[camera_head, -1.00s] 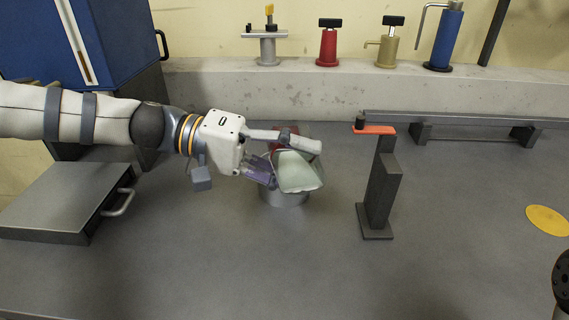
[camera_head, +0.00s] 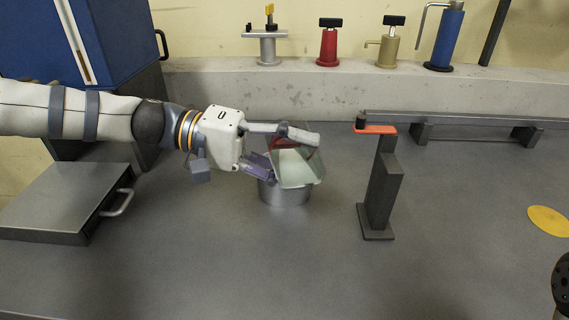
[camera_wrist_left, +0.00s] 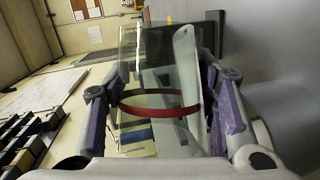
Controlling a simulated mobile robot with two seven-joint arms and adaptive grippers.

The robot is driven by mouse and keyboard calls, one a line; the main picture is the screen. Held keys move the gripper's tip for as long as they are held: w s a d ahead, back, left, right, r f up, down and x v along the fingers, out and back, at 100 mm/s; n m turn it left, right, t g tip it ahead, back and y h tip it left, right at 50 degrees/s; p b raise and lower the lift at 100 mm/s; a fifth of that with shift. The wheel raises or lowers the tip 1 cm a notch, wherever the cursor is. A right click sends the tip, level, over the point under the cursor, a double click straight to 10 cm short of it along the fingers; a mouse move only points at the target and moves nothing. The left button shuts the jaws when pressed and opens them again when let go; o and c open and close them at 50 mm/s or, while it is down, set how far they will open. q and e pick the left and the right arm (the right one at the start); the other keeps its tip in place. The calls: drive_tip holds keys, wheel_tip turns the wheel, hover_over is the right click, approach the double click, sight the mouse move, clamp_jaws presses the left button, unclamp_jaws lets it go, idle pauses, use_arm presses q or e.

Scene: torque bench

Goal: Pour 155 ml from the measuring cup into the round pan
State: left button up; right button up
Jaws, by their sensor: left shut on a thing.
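The measuring cup (camera_head: 297,169) is clear, with a red band and whitish contents. My left gripper (camera_head: 277,152) is shut on it and holds it tilted over the round pan (camera_head: 285,192), a silver metal vessel on the bench. In the left wrist view the cup (camera_wrist_left: 160,75) stands between the two purple-padded fingers (camera_wrist_left: 158,112), and the whitish contents lie along its right side. The cup and gripper hide the pan's opening, so I cannot tell how much is in it. My right gripper is not clearly in view; only a dark part shows at the lower right edge.
A dark stand with an orange lever (camera_head: 378,185) rises right of the pan. A grey flat box with a handle (camera_head: 70,198) lies at left. A yellow disc (camera_head: 548,220) lies at far right. A long rail (camera_head: 460,120) runs along the back. The front bench is clear.

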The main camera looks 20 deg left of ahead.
use_arm(q)
drive_tip(key=shift+w+a+r+n, duration=0.15)
drive_tip(key=shift+r+n, duration=0.1)
drive_tip(key=shift+n, duration=0.15)
idle(1.0)
